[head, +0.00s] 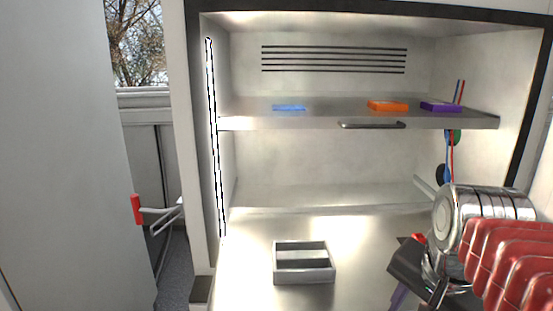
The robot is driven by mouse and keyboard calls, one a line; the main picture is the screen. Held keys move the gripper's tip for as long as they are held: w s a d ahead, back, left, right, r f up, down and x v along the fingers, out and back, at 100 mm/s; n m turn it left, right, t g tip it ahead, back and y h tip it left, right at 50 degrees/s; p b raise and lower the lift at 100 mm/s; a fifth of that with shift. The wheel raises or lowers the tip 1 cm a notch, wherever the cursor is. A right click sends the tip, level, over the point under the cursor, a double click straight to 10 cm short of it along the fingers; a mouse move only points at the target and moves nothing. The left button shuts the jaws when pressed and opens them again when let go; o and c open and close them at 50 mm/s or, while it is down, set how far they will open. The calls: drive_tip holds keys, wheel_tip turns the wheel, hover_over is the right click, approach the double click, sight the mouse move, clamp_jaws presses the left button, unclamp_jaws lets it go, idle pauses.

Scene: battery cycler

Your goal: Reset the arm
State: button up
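My arm enters from the lower right, with red ribbed and silver links. My gripper (406,266) is a dark part at the arm's end, low in front of the open cabinet, to the right of a small grey divided tray (303,277).
The cabinet's pull-out shelf (330,122) bears flat blue (289,108), orange (388,106) and purple (441,107) pieces. Coloured cables (450,155) hang at the right wall. The open door (65,160) stands at left, with a red-tipped handle (137,209). The cabinet floor left of the tray is clear.

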drive_tip(key=s+a+f+n+t, duration=0.2)
drive_tip(key=s+a+f+n, duration=0.1)
drive_tip(key=a+f+n, duration=0.4)
drive_tip(key=n, duration=0.3)
drive_tip(key=shift+s+y, duration=0.15)
drive_tip(key=shift+y, duration=0.25)
drive_tip(key=shift+c, duration=0.2)
drive_tip(key=shift+c, duration=1.2)
drive_tip(key=shift+a+n, duration=0.15)
drive_tip(key=shift+n, duration=0.15)
